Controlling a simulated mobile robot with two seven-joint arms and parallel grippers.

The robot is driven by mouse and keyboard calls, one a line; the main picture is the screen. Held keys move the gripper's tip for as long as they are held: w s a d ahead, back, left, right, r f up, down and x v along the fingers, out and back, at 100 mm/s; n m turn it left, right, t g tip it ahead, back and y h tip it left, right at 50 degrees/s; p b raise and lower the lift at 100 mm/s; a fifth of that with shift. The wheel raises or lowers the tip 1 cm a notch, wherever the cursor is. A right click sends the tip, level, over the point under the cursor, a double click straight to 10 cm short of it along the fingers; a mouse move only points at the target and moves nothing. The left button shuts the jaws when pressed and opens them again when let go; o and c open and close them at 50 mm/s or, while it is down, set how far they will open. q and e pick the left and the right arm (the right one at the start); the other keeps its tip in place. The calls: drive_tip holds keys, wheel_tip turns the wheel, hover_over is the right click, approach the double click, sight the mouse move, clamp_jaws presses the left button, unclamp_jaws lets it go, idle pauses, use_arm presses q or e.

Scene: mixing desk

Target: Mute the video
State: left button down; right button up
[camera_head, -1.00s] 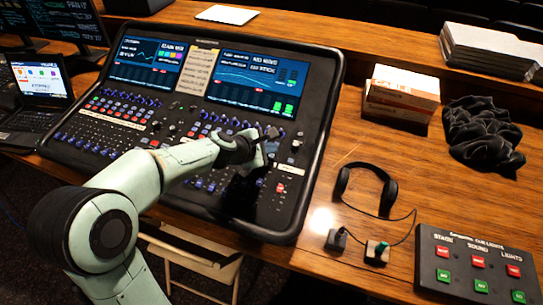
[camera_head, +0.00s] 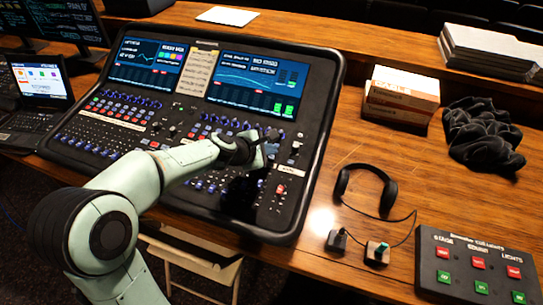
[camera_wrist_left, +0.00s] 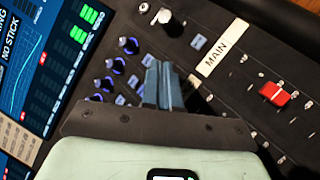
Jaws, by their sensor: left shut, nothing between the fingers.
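The mixing desk (camera_head: 318,130) is a black console with screens at its top and rows of knobs, buttons and faders below. My left gripper (camera_head: 272,136) is over its right part, near the right-hand blue knobs. In the left wrist view my left gripper (camera_wrist_left: 164,84) is shut and empty, with its tips beside blue-capped knobs (camera_wrist_left: 118,64) and small blue-grey buttons. A white "MAIN" label (camera_wrist_left: 221,48) and a red fader cap (camera_wrist_left: 275,93) are to its right. Whether the fingertips touch the panel is unclear. I see no readable video mute marking. My right gripper is not in view.
Headphones (camera_head: 388,192) with a cable lie right of the desk. A cue-light box (camera_head: 455,262) with red and green buttons is at the front right. A cable box (camera_head: 402,93), black cloth (camera_head: 482,135) and laptop (camera_head: 40,84) stand around.

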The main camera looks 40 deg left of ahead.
use_arm(q)
drive_tip(key=shift+f, duration=0.15)
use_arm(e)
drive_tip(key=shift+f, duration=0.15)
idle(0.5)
use_arm(q)
drive_tip(key=shift+f+b, duration=0.3)
drive_tip(key=shift+b, duration=0.15)
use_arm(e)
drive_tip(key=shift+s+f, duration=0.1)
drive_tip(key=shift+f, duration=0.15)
use_arm(q)
drive_tip(key=shift+f, duration=0.25)
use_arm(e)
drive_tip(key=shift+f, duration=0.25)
use_arm(q)
drive_tip(key=shift+r+p, duration=0.45)
drive_tip(key=shift+r, duration=0.25)
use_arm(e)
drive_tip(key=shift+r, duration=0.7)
